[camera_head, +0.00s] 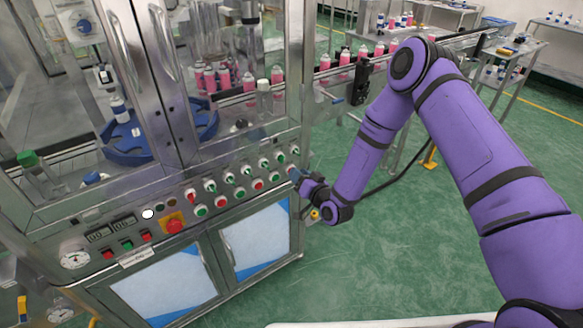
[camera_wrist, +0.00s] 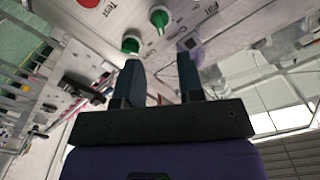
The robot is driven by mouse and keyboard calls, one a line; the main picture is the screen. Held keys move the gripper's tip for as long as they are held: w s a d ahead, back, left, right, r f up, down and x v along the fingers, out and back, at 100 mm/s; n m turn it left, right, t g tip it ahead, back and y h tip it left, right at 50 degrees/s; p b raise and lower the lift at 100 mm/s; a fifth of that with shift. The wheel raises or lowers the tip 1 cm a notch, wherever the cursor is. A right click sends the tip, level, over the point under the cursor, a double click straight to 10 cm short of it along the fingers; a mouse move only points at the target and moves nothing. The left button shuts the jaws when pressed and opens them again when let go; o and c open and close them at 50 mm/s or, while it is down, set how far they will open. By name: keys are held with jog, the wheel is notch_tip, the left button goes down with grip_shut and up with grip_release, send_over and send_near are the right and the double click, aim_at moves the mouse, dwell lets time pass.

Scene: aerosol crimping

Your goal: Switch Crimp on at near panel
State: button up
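The near control panel (camera_head: 150,232) runs along the front of the machine and carries rows of green and red knobs and buttons. My gripper (camera_head: 296,174) is at the panel's right end, close to its face. In the wrist view my gripper (camera_wrist: 160,62) has its two dark fingers apart with nothing between them. One green knob (camera_wrist: 131,44) is by the left fingertip, and another green knob (camera_wrist: 160,18) is beyond the gap. Labels reading "Fill" and "Test" show there. I cannot read a Crimp label in either view, so which switch is Crimp cannot be told.
A red emergency stop (camera_head: 174,225) on a yellow plate sits left of the knobs. Glass doors with metal handles rise above the panel. A conveyor (camera_head: 335,72) with pink cans extends to the right. The green floor (camera_head: 400,260) in front is clear.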

jog(key=shift+v, duration=1)
jog(key=shift+w, duration=0.1)
